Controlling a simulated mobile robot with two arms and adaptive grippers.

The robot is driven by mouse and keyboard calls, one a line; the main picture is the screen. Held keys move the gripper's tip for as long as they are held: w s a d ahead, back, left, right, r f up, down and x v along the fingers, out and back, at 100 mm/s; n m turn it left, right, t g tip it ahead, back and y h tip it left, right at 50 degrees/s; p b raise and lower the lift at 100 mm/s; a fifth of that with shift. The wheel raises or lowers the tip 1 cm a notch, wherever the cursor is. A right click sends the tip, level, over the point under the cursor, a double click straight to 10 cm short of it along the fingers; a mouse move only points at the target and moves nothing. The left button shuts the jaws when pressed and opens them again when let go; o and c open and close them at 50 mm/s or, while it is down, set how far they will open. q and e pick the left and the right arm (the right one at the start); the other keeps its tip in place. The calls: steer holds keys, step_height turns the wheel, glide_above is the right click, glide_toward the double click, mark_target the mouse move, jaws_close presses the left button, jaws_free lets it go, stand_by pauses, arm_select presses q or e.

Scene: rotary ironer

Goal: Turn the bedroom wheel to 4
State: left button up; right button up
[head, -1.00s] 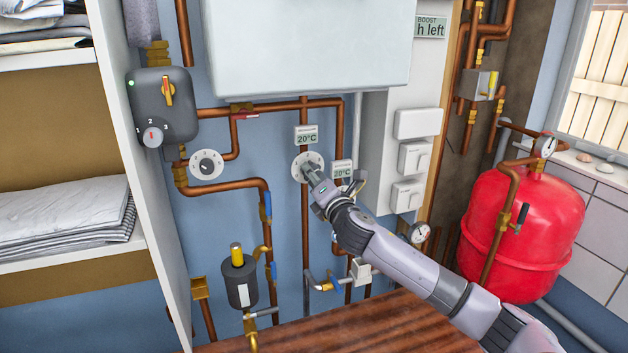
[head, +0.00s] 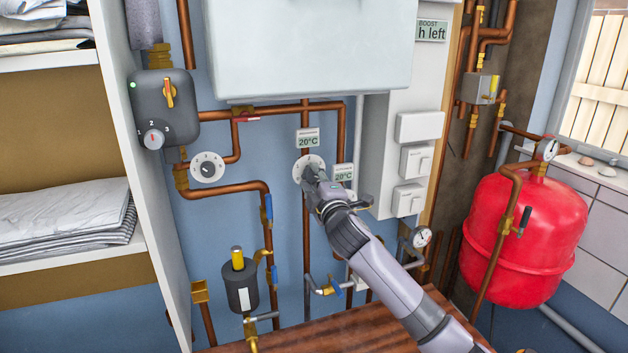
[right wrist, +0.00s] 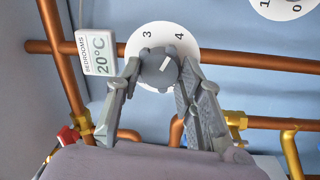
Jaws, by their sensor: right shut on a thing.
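The bedroom wheel is a grey knob (right wrist: 158,67) on a round white dial plate (right wrist: 190,48), under a display marked BEDROOMS 20°C (right wrist: 97,53) in the right wrist view. The numbers 3 and 4 show on the plate, and the knob's white mark points toward the 4. The plate also shows on the wall in the head view (head: 299,171), where the gripper hides most of the knob. My right gripper (right wrist: 160,72) is shut on the knob, with one finger on each side. It also shows in the head view (head: 317,180). My left gripper is out of view.
Another white dial (head: 207,167) and a dark control box (head: 166,105) are to the left. Copper pipes (head: 306,230) run around the wheel. A red tank (head: 525,235) stands at the right.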

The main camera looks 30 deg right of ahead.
steer(key=shift+f+m, duration=0.1)
steer(key=shift+m, duration=0.4)
steer(key=o, duration=1.2)
steer(key=shift+c, duration=0.2)
steer(key=r+v, duration=0.1)
steer(key=v, duration=1.1)
steer(key=shift+f, duration=0.4)
steer(key=shift+f, duration=0.1)
